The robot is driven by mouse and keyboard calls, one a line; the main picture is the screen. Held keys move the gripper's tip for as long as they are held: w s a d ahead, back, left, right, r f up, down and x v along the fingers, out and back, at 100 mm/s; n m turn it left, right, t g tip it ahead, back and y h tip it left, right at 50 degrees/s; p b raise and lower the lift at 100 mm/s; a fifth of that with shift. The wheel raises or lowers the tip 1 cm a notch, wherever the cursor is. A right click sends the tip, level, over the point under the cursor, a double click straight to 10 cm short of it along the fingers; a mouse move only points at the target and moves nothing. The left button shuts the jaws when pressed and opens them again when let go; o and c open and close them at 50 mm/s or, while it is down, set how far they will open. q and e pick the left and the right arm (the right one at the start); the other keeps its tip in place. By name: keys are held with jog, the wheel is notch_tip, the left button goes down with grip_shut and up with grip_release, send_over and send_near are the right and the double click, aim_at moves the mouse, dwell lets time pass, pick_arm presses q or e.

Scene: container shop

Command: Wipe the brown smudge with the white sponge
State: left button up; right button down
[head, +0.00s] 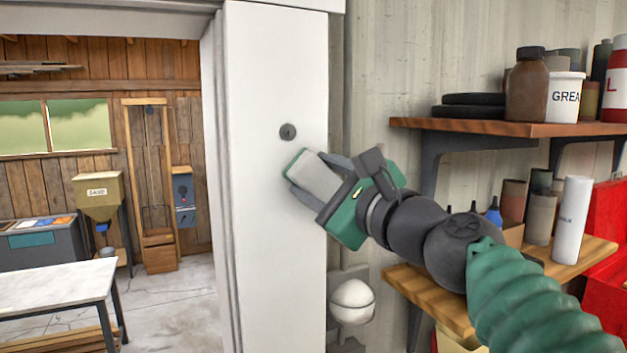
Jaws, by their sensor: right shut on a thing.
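My right gripper (316,180) reaches in from the right and is shut on the white sponge (308,174), a pale block with a green layer along its far left edge. The sponge is at the face of the white post (258,235). I cannot tell whether it touches the post. No brown smudge shows on the visible part of the post; the sponge and gripper cover some of it. My left gripper is not in view.
A dark round fitting (288,131) sits on the post above the sponge. Shelves (470,127) with jars and cans stand close on the right, beside my arm. A white rounded thing (351,301) is below the gripper. An open doorway with a white table (45,285) lies left.

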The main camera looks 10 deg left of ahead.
jog(key=shift+s+d+f, duration=0.1)
jog(key=shift+s+d, duration=0.2)
jog(key=shift+s, duration=0.05)
jog(key=v, duration=0.1)
jog(key=b+v, duration=0.1)
jog(key=v, duration=0.2)
jog(key=shift+s+a+r+b, duration=0.2)
jog(key=shift+s+a+b, duration=0.1)
jog(key=shift+b, duration=0.1)
jog(key=shift+s+d+r, duration=0.1)
jog(key=shift+s+d, duration=0.2)
jog(key=shift+w+d, duration=0.1)
jog(key=shift+d, duration=0.1)
jog(key=s, duration=0.1)
jog(key=s+d+b, duration=0.1)
jog(key=shift+s+d, duration=0.1)
jog(key=shift+s, duration=0.25)
jog(key=shift+w, duration=0.1)
